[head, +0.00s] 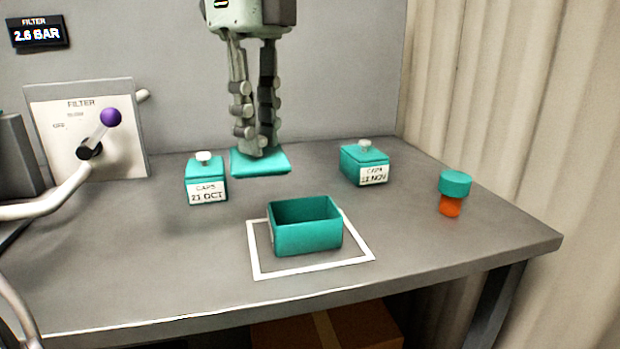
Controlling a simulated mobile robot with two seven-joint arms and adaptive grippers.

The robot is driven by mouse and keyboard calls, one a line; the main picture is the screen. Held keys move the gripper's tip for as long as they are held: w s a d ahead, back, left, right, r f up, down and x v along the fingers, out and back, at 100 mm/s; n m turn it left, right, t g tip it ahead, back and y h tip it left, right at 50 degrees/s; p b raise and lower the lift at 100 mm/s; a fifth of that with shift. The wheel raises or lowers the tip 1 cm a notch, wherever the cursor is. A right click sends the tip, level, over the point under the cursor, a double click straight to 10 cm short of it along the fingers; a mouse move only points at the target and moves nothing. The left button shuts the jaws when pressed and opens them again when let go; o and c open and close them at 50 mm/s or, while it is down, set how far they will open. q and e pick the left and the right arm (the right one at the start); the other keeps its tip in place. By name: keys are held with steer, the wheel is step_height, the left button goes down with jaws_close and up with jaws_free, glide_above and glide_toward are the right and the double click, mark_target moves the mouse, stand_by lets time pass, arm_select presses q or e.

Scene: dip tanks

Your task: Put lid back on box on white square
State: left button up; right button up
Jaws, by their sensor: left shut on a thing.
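An open teal box (307,237) with no lid on it stands inside the white square outline (312,269) on the grey table. My left gripper (259,150) points down behind and above the box, a little to its left. It is shut on a teal lid (261,163), which it holds in the air, roughly level. The fingers hide the lid's knob. My right gripper is not in view.
Two lidded teal boxes stand behind the square: one labelled 21 OCT (206,182) at left, one labelled NOV (364,163) at right. An orange jar with a teal cap (454,187) stands near the right edge. A filter panel with a purple-knobbed lever (111,117) is at the left.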

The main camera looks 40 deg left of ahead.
arm_select(q)
steer(key=w+d+f, duration=0.1)
steer(key=f, duration=0.1)
steer(key=w+d+f, duration=0.1)
steer(key=w+f, duration=0.1)
steer(key=f, duration=0.1)
steer(key=w+d+f, duration=0.1)
steer(key=w+f, duration=0.1)
steer(key=shift+w+f+p, duration=0.15)
steer(key=shift+f+p, duration=0.1)
steer(key=shift+p, duration=0.1)
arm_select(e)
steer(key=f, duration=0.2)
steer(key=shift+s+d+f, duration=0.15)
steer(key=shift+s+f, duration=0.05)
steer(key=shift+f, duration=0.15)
arm_select(q)
steer(key=shift+f, duration=0.1)
steer(key=shift+f, duration=0.1)
steer(key=o, duration=0.9)
steer(key=shift+c, duration=0.2)
steer(key=shift+o, duration=0.4)
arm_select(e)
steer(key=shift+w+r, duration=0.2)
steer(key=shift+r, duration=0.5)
